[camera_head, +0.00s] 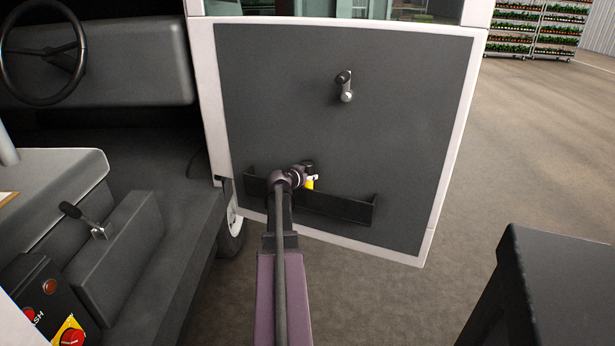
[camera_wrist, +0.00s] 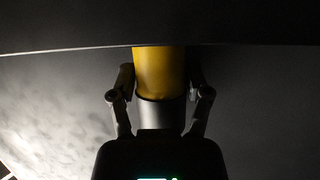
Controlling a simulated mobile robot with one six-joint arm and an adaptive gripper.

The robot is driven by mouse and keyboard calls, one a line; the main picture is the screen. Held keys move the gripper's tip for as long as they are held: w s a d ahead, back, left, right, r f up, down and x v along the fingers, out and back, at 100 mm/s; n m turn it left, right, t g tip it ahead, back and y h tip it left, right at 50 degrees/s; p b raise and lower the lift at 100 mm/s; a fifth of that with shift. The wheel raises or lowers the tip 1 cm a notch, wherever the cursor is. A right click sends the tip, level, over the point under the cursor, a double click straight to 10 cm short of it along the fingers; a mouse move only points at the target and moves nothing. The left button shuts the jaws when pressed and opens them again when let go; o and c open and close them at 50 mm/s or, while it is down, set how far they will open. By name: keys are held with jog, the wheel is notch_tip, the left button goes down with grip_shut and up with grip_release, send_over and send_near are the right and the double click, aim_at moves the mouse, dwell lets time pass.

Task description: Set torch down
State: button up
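The torch is a yellow cylinder with a grey end piece. In the head view the torch (camera_head: 310,184) shows as a small yellow patch at the door pocket (camera_head: 345,208). In the wrist view the torch (camera_wrist: 159,75) lies between the two fingers of my gripper (camera_wrist: 160,78), which appear shut on its sides. Its far end is hidden behind a dark edge at the top. My gripper (camera_head: 310,174) is at the pocket's upper edge in the head view, partly hidden by my wrist. I cannot tell whether the torch touches the pocket floor.
The pocket is on the grey inner panel of an open vehicle door (camera_head: 400,120). A door handle (camera_head: 345,86) sits above. The cab with a steering wheel (camera_head: 42,52) and lever (camera_head: 85,220) is left. A dark table-like object (camera_head: 565,275) stands at lower right. Open floor lies beyond.

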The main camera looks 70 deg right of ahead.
jog(key=shift+o, duration=1.1)
jog(key=shift+r, duration=0.2)
jog(key=p+v, duration=0.4)
jog(key=v, duration=0.8)
jog(key=shift+p, duration=0.4)
jog(key=shift+f, duration=0.1)
